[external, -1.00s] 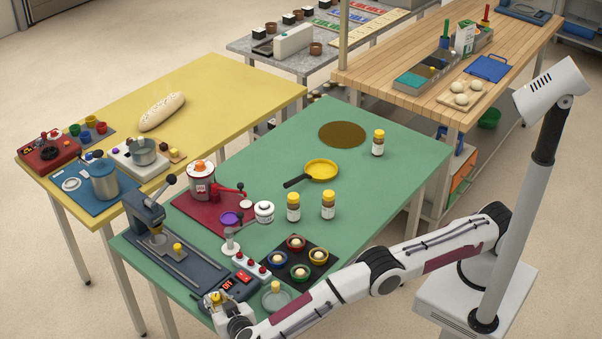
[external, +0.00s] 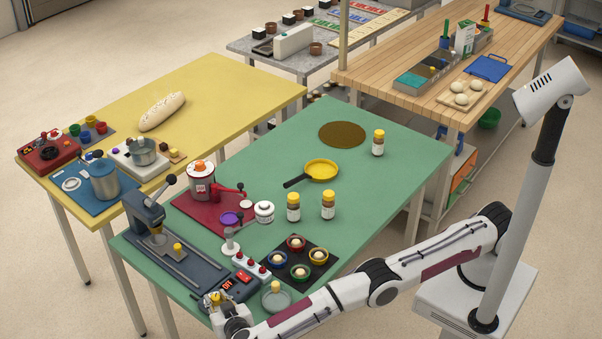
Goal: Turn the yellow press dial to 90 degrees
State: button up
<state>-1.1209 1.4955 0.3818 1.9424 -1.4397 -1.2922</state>
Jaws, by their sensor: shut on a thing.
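The yellow press dial (external: 216,297) is on the near left end of a dark control box (external: 241,284) at the front edge of the green table. The box has red switches and a red lit display. My gripper (external: 213,302) is at the dial, shut on it, its wrist just over the table edge. The fingers partly cover the dial, so its angle and any marks cannot be read. The dark blue-grey press (external: 146,219) with a lever stands behind the box.
A grey dish with a yellow-topped piece (external: 275,300) sits right of the box, close to my arm. A row of red buttons (external: 251,262) and a black mat with several small bowls (external: 318,251) lie behind.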

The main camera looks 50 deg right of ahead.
jog(key=o, duration=1.1)
jog(key=shift+s, duration=0.1)
jog(key=v, duration=1.2)
jog(key=shift+f, duration=0.1)
